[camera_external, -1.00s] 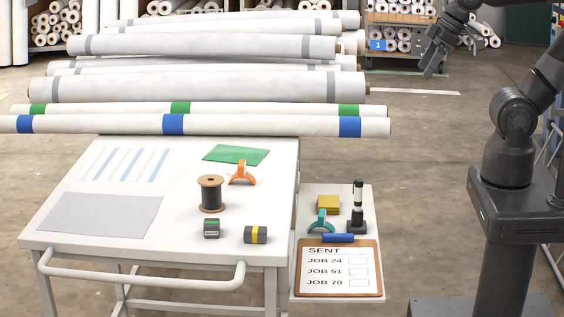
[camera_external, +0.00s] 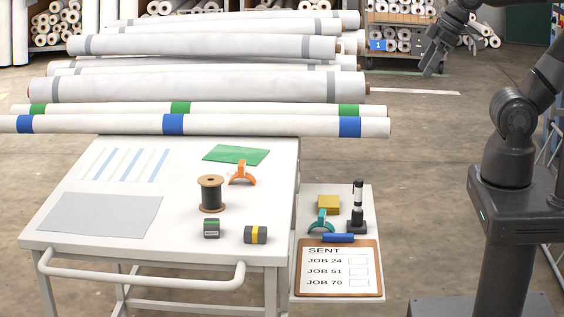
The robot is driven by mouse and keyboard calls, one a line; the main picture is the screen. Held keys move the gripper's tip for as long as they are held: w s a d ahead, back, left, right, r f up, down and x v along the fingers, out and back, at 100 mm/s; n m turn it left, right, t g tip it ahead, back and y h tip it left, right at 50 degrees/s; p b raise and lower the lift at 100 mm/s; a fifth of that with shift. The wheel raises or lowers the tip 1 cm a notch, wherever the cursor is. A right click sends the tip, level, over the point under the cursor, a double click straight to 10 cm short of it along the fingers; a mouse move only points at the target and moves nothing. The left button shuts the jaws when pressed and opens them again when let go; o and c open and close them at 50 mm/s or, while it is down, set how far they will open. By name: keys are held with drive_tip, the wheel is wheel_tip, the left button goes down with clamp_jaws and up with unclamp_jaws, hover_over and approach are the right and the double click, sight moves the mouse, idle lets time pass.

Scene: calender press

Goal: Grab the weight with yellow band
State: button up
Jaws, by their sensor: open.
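The weight with the yellow band (camera_external: 255,234) is a small dark grey block lying near the front right of the white cart top (camera_external: 190,229). A similar dark weight with a green band (camera_external: 211,228) stands to its left. My gripper (camera_external: 430,71) is at the upper right, raised beyond the side shelf and well away from the weight. It is open and empty, with its fingers pointing down.
A spool of dark thread (camera_external: 211,193) and an orange clamp-like tool (camera_external: 241,173) stand behind the weights. Long rolls (camera_external: 210,124) lie behind the cart top. A side shelf (camera_external: 367,205) holds a clipboard (camera_external: 340,270), a teal tool (camera_external: 321,222) and a black-and-white upright device (camera_external: 357,207).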

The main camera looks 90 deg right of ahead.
drive_tip(key=shift+w, duration=0.1)
drive_tip(key=g, duration=0.6)
hover_over(254, 233)
wheel_tip(254, 233, down, 23)
wheel_tip(254, 233, down, 11)
drive_tip(key=shift+d, duration=0.15)
drive_tip(key=shift+r, duration=0.1)
clamp_jaws()
